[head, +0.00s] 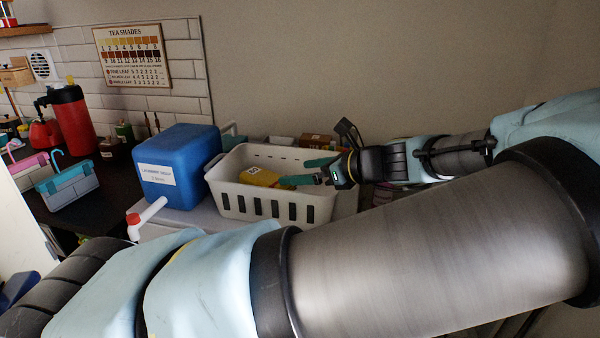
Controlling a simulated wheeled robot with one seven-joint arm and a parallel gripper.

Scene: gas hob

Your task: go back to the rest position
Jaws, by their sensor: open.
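Nothing shows between the fingers. A yellow packet (258,175) with a pale label lies in the basket, just left of the fingertips. I cannot tell whether the fingers touch the packet or the basket rim. My arm reaches in from the right, and its large links cover the lower front of the view.
A blue box (176,165) with a label stands left of the basket. A red flask (70,120) and a teal caddy (67,186) stand on the dark counter further left. A white bottle with a red cap (134,222) is in front.

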